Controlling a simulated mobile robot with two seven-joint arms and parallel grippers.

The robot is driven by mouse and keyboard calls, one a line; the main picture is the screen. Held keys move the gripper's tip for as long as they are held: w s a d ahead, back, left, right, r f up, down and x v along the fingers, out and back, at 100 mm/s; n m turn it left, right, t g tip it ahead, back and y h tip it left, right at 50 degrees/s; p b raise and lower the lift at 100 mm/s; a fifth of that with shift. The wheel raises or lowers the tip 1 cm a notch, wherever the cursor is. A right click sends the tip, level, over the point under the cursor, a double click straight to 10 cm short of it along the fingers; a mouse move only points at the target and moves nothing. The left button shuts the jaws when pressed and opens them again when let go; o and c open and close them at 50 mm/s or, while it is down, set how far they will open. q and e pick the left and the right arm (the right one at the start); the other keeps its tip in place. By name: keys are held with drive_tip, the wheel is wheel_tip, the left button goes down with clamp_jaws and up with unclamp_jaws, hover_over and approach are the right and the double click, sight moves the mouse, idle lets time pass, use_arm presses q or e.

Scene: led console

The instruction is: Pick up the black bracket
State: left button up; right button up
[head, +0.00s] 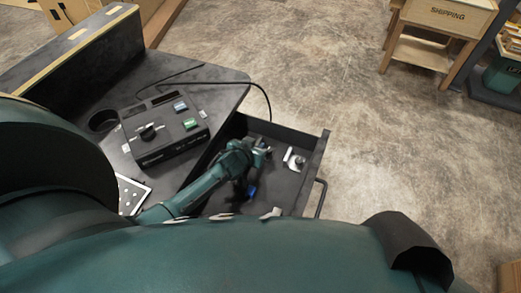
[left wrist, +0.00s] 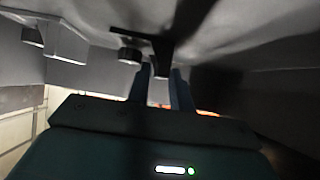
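My left gripper (head: 262,149) reaches down into the open dark drawer (head: 323,150). In the left wrist view, its two fingers (left wrist: 162,76) are apart. A black, bracket-like piece (left wrist: 150,44) lies just ahead of them, and its narrow part shows between the fingertips. I cannot tell whether the fingers touch it. In the head view, I cannot make the bracket out clearly at the gripper. My right gripper is not in view.
A white-grey part (head: 294,159) lies in the drawer right of the gripper; a blue item (head: 252,191) lies nearer me. A black console (head: 165,130) with knob and coloured buttons stands on the desk. A white dotted panel (head: 130,193) lies nearby. Drawer walls surround the gripper.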

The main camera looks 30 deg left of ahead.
use_arm(q)
drive_tip(key=shift+w+f, duration=0.1)
drive_tip(key=shift+c, duration=0.5)
clamp_jaws()
